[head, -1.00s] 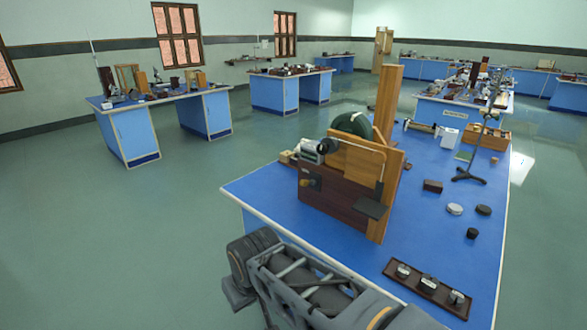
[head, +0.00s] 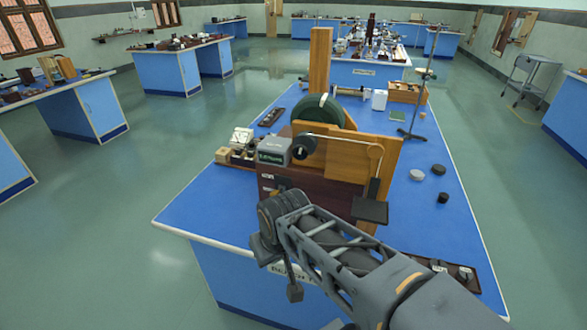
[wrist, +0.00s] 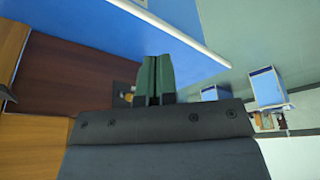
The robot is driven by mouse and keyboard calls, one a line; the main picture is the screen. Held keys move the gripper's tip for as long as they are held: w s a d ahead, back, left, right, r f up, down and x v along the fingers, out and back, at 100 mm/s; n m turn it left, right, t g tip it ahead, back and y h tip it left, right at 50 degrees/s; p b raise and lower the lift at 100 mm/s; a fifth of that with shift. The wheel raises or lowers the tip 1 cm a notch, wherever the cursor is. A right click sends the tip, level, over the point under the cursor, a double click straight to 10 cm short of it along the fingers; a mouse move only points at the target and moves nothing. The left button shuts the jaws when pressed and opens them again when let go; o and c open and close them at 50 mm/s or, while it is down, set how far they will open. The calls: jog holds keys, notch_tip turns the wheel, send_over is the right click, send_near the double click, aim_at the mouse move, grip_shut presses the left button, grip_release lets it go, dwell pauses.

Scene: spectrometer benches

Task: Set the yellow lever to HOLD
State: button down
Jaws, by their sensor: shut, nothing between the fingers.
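In the wrist view my gripper (wrist: 152,62) is shut, with its green fingers together and nothing between them. A small yellow part (wrist: 128,97), likely the yellow lever, shows just left of the fingers on the dark brown wooden face (wrist: 75,75). The fingers partly hide it, and I cannot read its setting or see contact. In the head view the brown wooden apparatus (head: 312,195) stands on the blue bench, with a dark plate (head: 283,182) on its front. The lever cannot be made out there, and my arm crosses the lower front.
The blue bench (head: 205,205) has a pale front edge. A green wheel (head: 318,112) and upright board (head: 320,65) rise behind the apparatus, and a dark shelf (head: 370,210) juts from its right. Small round pieces (head: 416,175) lie right. Open floor (head: 110,220) is left.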

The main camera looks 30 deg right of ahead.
jog(key=shift+w+d, duration=0.15)
jog(key=shift+w, duration=0.1)
jog(key=shift+r, duration=0.1)
jog(key=w+d+r+m+g+p, duration=0.1)
jog(key=w+d+r+m+p, duration=0.1)
jog(key=w, duration=0.5)
jog(key=w+d+r+m+g+p, duration=0.1)
jog(key=w+d+r+m+p, duration=0.1)
jog(key=w+d+r+m, duration=0.2)
jog(key=w+d+r+m+p, duration=0.2)
jog(key=w+d+r, duration=0.3)
jog(key=w, duration=0.6)
jog(key=shift+d+r+m+g+h, duration=0.3)
jog(key=shift+r+m+g+h, duration=0.1)
jog(key=shift+r+m, duration=0.45)
jog(key=shift+f, duration=0.1)
